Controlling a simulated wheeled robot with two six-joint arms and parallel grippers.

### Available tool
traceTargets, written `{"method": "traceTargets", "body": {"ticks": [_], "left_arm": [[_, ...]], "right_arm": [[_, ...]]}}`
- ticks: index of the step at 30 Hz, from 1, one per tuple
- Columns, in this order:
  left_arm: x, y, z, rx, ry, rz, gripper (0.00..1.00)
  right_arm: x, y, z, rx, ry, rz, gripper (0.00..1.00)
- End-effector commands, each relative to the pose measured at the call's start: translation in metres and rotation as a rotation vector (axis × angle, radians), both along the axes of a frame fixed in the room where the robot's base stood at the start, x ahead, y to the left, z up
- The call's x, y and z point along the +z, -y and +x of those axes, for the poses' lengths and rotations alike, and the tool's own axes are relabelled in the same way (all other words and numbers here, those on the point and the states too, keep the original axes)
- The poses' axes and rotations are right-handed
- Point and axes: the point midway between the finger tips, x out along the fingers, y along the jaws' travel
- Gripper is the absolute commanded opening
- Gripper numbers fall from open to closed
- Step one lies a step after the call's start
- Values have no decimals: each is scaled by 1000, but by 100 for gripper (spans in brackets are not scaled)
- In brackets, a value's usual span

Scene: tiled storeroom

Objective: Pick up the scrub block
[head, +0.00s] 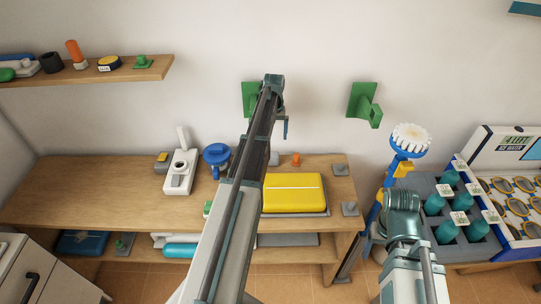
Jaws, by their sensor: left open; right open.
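A small grey block with a yellow top (162,157) lies on the wooden bench, left of a white device; it may be the scrub block, but I cannot tell for sure. A larger yellow block-like thing (295,190) lies on a grey tray at the bench's right part. My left arm reaches up across the middle, in front of the bench. Only a small part of my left gripper (284,128) shows beside the arm, open and apart from both yellow things. My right arm stands at the lower right, and its gripper fingers do not show.
The bench (75,190) is clear at its left. A white device (180,172) and a blue round thing (216,156) stand on it. A round brush (410,138) stands beside a grey crate (470,250) of teal bottles. A wall shelf (100,76) holds small items.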

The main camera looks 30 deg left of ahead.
Motion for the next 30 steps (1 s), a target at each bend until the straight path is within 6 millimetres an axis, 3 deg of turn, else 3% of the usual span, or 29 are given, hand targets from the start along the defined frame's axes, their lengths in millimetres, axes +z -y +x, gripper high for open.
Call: {"method": "traceTargets", "body": {"ticks": [11, 24, 30], "left_arm": [[-11, 0, 0, 0, 0, 0, 98], [-71, 0, 0, 0, 0, 0, 98], [-85, 0, 0, 0, 0, 0, 98]], "right_arm": [[-11, 0, 0, 0, 0, 0, 74], [-71, 0, 0, 0, 0, 0, 74], [-85, 0, 0, 0, 0, 0, 74]]}}
